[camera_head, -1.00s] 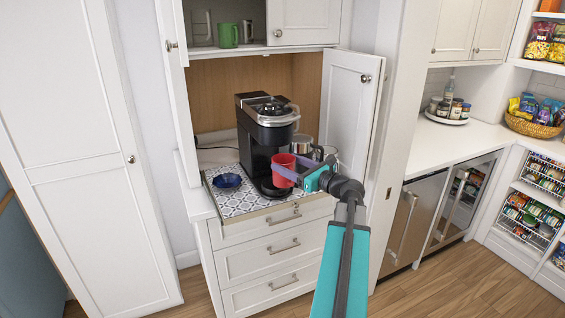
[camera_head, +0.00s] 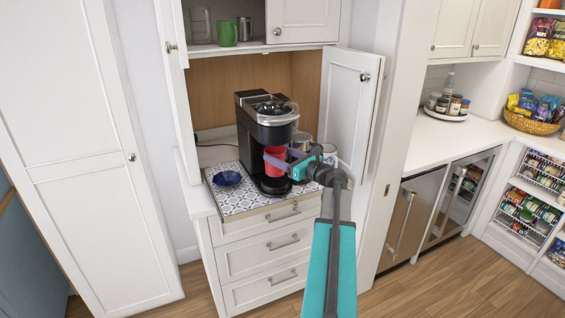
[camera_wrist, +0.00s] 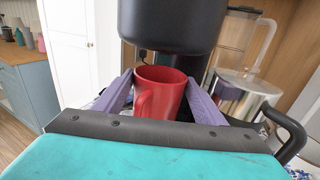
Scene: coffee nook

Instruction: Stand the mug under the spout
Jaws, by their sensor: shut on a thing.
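The red mug (camera_head: 274,160) is upright at the front of the black coffee machine (camera_head: 263,130), over its round drip base (camera_head: 275,186). In the wrist view the mug (camera_wrist: 160,95) sits below the machine's black overhanging head (camera_wrist: 172,25), with its handle toward me. The spout itself is hidden under that head. My gripper (camera_head: 277,162) reaches in from the right and is shut on the mug. Its two purple fingers (camera_wrist: 160,97) flank the mug in the wrist view. I cannot tell whether the mug's bottom touches the drip base.
A blue bowl (camera_head: 227,179) stands on the patterned mat (camera_head: 238,203) left of the machine. A metal pot (camera_wrist: 245,92) stands close to the right of the mug. An open cabinet door (camera_head: 350,110) borders the nook on the right.

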